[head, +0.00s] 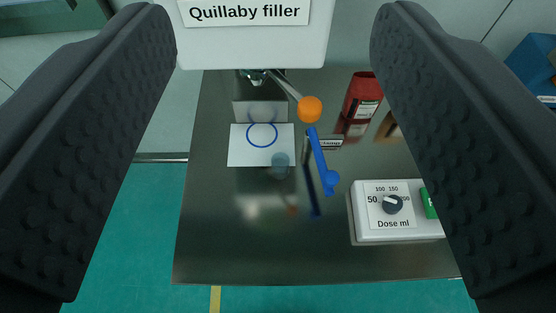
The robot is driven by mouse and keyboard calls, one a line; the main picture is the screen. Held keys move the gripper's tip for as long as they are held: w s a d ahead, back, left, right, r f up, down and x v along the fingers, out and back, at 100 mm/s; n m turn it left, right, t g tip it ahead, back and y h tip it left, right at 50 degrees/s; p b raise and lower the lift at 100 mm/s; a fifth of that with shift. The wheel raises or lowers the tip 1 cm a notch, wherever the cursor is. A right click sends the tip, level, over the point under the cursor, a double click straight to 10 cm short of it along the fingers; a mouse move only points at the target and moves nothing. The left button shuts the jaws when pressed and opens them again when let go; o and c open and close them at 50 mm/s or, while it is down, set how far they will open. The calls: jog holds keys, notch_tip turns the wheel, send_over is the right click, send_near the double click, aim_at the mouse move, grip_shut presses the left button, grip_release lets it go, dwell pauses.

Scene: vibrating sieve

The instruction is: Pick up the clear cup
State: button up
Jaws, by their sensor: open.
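The clear cup (280,165) is a small, see-through bluish cup on the dark metal table, at the lower right corner of a white card (242,151) with a blue ring printed on it. My gripper (272,160) is open, with its two black padded fingers at the left and right of the picture. The cup shows in the gap between the fingers, farther off, and nothing is held.
A white machine labelled "Quillaby filler" (255,45) stands behind the card. An orange ball-ended lever (310,109), a blue handle (321,165) and a red bottle-like object (363,97) are to the right. A dose box (382,235) sits front right. The table's front left is clear.

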jog(key=shift+o, duration=0.6)
jog(key=w+a+f+g+y+p, duration=0.1)
jog(key=w+a+f+y, duration=0.1)
jog(key=w+a+f, duration=0.4)
jog(key=w+f, duration=0.3)
jog(key=f, duration=0.1)
jog(key=shift+w+a+f, duration=0.35)
jog(key=shift+a+f, duration=0.05)
jog(key=m+g+h, duration=0.3)
jog(key=m+h, duration=0.1)
jog(key=h, duration=0.3)
send_near(283, 156)
jog(key=shift+w+d+r+p, duration=0.1)
jog(key=shift+d+r+p, duration=0.15)
jog(key=shift+p, duration=0.1)
jog(key=shift+f+b+x, duration=0.15)
jog(key=shift+b+x, duration=0.25)
jog(key=shift+x, duration=1.15)
jog(key=shift+f+b+x, duration=0.2)
jog(key=shift+b+x, duration=0.2)
jog(key=shift+x, duration=1.15)
jog(key=shift+a, duration=0.2)
jog(key=c, duration=1.1)
